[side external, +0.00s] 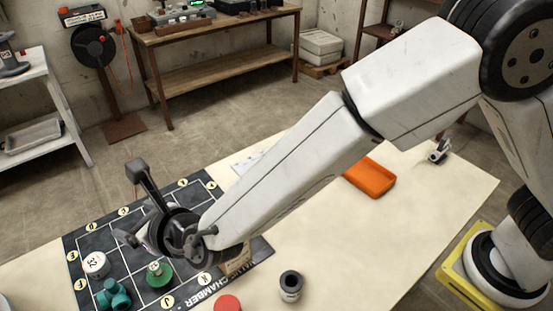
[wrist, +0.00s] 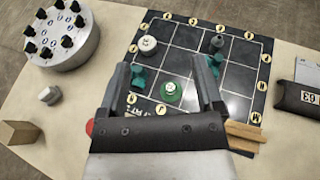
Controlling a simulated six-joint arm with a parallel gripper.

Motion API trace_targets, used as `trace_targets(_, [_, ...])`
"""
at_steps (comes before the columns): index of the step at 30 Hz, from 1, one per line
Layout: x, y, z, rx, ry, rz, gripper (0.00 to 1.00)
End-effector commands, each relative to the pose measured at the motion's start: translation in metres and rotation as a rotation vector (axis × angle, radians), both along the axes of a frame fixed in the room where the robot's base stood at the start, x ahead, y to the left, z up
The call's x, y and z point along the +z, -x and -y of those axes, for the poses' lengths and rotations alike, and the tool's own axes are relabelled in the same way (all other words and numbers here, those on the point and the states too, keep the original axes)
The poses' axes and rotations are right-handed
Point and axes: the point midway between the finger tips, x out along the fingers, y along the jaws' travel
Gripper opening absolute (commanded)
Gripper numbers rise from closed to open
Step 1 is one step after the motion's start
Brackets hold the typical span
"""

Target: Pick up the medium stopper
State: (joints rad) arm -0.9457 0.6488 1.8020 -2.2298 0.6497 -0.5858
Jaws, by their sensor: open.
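A round green stopper-like piece with a pale top (side external: 158,274) stands on the dark gridded mat (side external: 97,240); it also shows in the wrist view (wrist: 171,92). A white round cap marked 32 (side external: 96,264) stands on the mat to its left, also in the wrist view (wrist: 148,45). A red round piece (side external: 227,304) lies at the front edge of the side view. I cannot tell which is the medium stopper. My gripper (side external: 133,203) is open and empty above the mat. In the wrist view, the green piece lies between the fingers (wrist: 160,63), below them.
A teal pipe fitting (side external: 113,296) is close to the green piece.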

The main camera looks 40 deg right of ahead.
Motion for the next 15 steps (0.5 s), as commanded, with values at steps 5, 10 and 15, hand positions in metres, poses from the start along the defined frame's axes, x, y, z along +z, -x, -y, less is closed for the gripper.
trace_targets(5, [-0.054, -0.002, 0.005, -0.015, 0.002, -0.01, 0.85])
trace_targets(10, [-0.101, -0.002, 0.005, -0.016, 0.0, -0.011, 0.85])
trace_targets(15, [-0.148, -0.002, 0.006, -0.017, -0.002, -0.011, 0.85])
